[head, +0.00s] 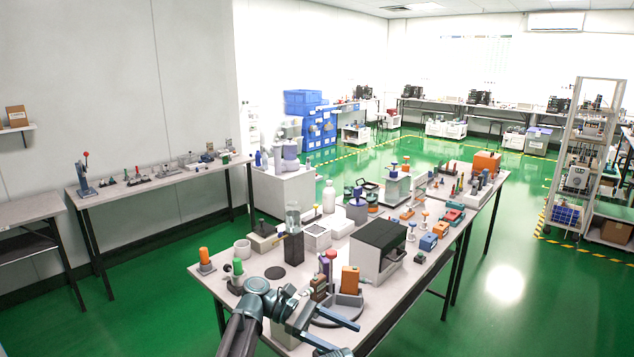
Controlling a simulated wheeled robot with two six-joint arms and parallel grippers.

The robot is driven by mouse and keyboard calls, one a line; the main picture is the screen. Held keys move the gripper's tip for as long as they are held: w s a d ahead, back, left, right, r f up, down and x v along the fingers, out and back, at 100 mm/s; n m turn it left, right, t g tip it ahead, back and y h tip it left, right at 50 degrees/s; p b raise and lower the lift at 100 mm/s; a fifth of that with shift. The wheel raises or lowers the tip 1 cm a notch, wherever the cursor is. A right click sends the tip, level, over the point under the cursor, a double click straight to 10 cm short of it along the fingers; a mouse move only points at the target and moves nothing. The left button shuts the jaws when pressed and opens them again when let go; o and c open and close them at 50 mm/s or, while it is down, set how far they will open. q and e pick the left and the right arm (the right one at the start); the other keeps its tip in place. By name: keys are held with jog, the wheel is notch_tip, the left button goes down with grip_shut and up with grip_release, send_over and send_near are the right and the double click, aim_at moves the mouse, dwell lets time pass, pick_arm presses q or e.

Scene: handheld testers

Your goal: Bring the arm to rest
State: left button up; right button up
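My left arm comes in from the bottom edge, left of centre, and bends at its dark joints above the near end of the long table (218,287). My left gripper (350,339) points to the right, its two dark fingers spread apart with nothing seen between them. It appears in front of a round grey stand (347,312), which holds an orange handheld device (350,279). Whether the fingers touch the stand cannot be told. My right gripper is not in view.
Close to my arm stand a green-topped piece (238,267) and an orange-topped piece (205,258). A clear cylinder on a dark block (293,247) and a black-topped box (378,248) stand behind. Green floor (500,300) is open to the right.

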pick_arm(q)
jog(key=s+a+f+m+t+y, duration=0.2)
jog(key=a+f+y, duration=0.2)
jog(key=f, duration=0.3)
jog(key=s+a+f+m+t+y, duration=0.2)
jog(key=a+f+m+y, duration=0.15)
jog(key=f, duration=0.25)
jog(key=s+a+f+m+t+y, duration=0.1)
jog(key=a+f+m+y, duration=0.15)
jog(key=a, duration=0.45)
jog(key=s+a+f+m+t+y, duration=0.1)
jog(key=a+f+m+t+y, duration=0.1)
jog(key=a+m+y, duration=0.3)
jog(key=s+d+r+m+g+p, duration=0.1)
jog(key=s+d+r+m+p, duration=0.1)
jog(key=s+d+r+p, duration=0.4)
notch_tip(320, 180, up, 4)
jog(key=d+p, duration=0.2)
jog(key=p, duration=0.2)
jog(key=shift+m+y, duration=0.3)
jog(key=shift+y, duration=0.1)
